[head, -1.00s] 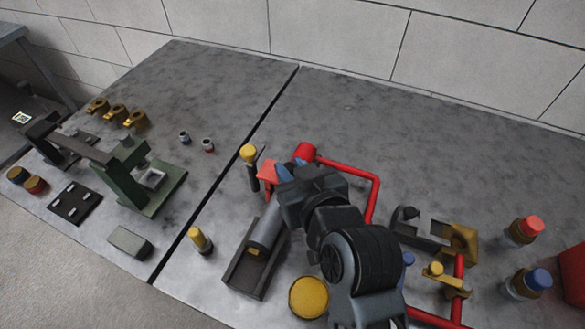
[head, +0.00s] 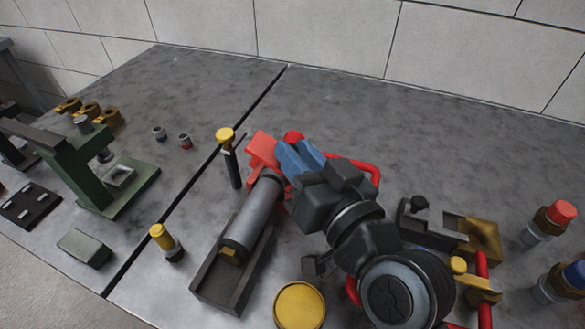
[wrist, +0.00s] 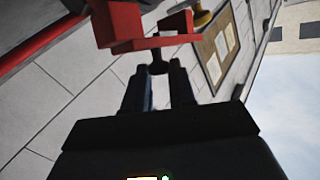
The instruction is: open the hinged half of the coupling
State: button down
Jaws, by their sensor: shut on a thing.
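The red coupling (head: 263,148) is at the centre of the bench in the head view, beside the far end of a grey cylinder. My gripper (head: 288,155), with blue fingers, reaches it from the right and covers part of it. In the wrist view, the coupling's hinged half (wrist: 160,43) shows as a red bar with a dark knob (wrist: 158,64). The knob sits between my gripper's fingertips (wrist: 158,72), and the fingers are shut on it. The hinged half looks raised and tilted; how wide it stands open I cannot tell.
The grey cylinder (head: 253,215) lies in a dark cradle (head: 215,285). A yellow-topped pin (head: 226,137) stands left of the coupling. Red pipe (head: 366,173) runs behind my wrist. A dark vise-like fixture (head: 425,232) stands right. The bench behind is clear.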

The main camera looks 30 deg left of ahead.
jog(key=shift+d+b, duration=0.2)
jog(key=shift+b, duration=0.1)
jog(key=c, duration=1)
grip_release()
jog(key=b+v, duration=0.1)
jog(key=v, duration=0.6)
jog(key=shift+s+d+f, duration=0.15)
jog(key=shift+d, duration=0.2)
